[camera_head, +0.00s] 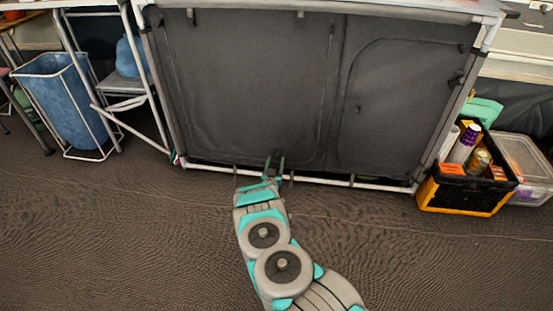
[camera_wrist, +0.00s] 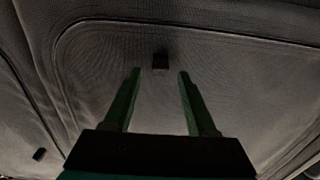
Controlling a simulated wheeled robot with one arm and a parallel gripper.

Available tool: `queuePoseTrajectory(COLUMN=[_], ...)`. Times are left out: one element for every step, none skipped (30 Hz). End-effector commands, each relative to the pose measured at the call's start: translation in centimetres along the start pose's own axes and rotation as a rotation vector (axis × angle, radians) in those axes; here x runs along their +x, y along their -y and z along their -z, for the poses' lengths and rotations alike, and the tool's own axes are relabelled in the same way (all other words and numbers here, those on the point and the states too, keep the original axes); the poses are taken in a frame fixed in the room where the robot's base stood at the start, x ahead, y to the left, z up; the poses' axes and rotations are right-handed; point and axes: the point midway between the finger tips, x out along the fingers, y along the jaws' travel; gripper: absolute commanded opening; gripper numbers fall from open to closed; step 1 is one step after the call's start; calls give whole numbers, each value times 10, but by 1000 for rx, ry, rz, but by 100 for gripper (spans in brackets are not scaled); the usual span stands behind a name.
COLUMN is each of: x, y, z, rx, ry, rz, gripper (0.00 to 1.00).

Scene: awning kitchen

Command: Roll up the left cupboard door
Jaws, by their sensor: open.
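The left cupboard door (camera_head: 245,85) is a dark grey fabric panel with a zip seam around its edge. In the head view it hangs down flat and covers the left part of the cupboard front. My gripper (camera_head: 274,158) is at the door's lower edge, right of its middle. In the wrist view the two green fingers of my gripper (camera_wrist: 159,76) are apart, with nothing held between them. I cannot tell whether the fingers touch the fabric.
The right cupboard door (camera_head: 395,100) is also down. A white frame tube (camera_head: 330,181) runs along the cupboard's bottom. A black and orange crate (camera_head: 465,195) with bottles stands at the right, and a blue bin (camera_head: 68,105) at the left. The floor in front is clear.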

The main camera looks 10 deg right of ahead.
Motion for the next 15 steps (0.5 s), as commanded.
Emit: queuePoseTrajectory(x=[5, 8, 11, 13, 15, 17, 19, 20, 22, 23, 24, 24, 25, 25, 25], y=[0, 0, 0, 0, 0, 0, 0, 0, 0, 0, 0, 1, 1, 1, 1], z=[-1, -1, -2, -2, -2, -2, -2, -1, -1, -1, -1, 0, 0, 0, 0], rx=[-1, -1, 0, -1, -1, -1, -1, 0, 0, 0, 1, 1, 1, 1, 1], ry=[-2, -1, 0, 0, 1, 1, 0, 0, 0, 0, 0, 1, 1, 1, 1], rz=[0, 0, 0, 1, 1, 1, 1, 1, 1, 1, 1, 1, 1, 1, 1], gripper=[57, 57, 57, 57, 57, 57, 57, 57, 57, 57, 57, 57, 57, 57, 57])
